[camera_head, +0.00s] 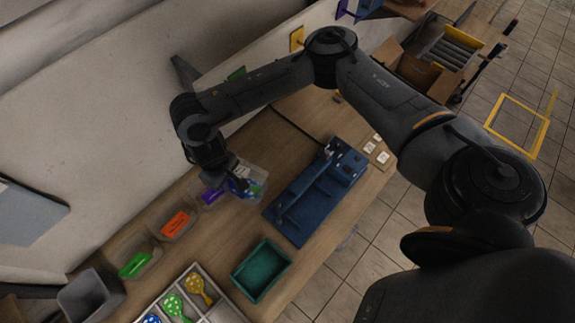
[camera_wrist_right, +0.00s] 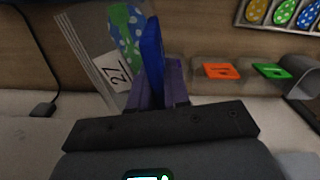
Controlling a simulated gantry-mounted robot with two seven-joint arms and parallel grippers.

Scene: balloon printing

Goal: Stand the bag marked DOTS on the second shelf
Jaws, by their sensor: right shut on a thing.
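My right gripper (camera_head: 238,184) is over the row of clear bins against the wall. It is shut on a blue card-like piece, seen nearly edge-on in the right wrist view (camera_wrist_right: 152,55). Beside that piece is clear plastic with a blue-and-green dotted balloon (camera_wrist_right: 125,35) and a white label reading 27 (camera_wrist_right: 117,72). No DOTS lettering is readable. A purple piece (camera_head: 212,195) lies just left of the gripper. I cannot make out the second shelf. My left gripper is out of view.
Clear bins holding orange (camera_head: 175,223) and green (camera_head: 134,264) pieces continue left. A blue fixture (camera_head: 300,205) stands right of the gripper. A teal tray (camera_head: 262,270) and a divided tray of dotted balloons (camera_head: 180,305) stand toward the front. A cardboard box (camera_head: 415,65) is at upper right.

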